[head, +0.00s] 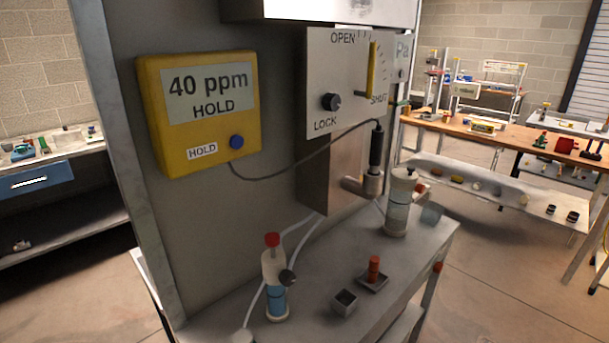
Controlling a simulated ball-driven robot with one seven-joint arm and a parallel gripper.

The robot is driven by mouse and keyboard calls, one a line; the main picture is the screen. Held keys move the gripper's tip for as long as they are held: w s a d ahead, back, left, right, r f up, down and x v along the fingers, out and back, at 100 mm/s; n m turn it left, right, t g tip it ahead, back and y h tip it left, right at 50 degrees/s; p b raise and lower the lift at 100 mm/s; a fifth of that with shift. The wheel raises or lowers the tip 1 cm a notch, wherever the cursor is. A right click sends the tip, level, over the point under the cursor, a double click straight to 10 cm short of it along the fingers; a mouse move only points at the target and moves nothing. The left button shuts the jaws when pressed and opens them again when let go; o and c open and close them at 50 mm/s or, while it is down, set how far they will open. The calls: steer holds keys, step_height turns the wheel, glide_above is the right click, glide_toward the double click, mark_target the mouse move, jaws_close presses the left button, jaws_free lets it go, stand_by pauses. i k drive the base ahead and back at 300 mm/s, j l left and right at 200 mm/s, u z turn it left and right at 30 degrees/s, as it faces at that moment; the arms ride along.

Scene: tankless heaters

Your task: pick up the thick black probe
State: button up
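The thick black probe (377,148) stands upright in the right half of the head view. Its lower end meets a short grey pipe fitting (372,184) beside the metal box. A dark cable (300,168) runs from the probe's top, down and left to a yellow meter (200,112) on the grey panel. The meter reads "40 ppm HOLD" and has a blue button (236,141). Whether the probe's tip is inside the fitting is hidden. My gripper is not in view.
A white bottle (397,205) stands just right of and below the probe. On the grey shelf (330,265) are a red-capped bottle (274,275), a small grey cup (344,302) and an orange piece (374,268) on a small tray. A control plate with a yellow lever (372,70) is above.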

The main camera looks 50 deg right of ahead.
mark_target(378, 137)
steer(key=l+u, duration=0.35)
steer(key=k+l+u, duration=0.1)
steer(key=l+u, duration=0.2)
steer(key=k+l+u, duration=0.1)
steer(key=l+u, duration=0.25)
steer(key=k+l+u, duration=0.15)
steer(key=l+u, duration=0.15)
steer(key=l, duration=0.1)
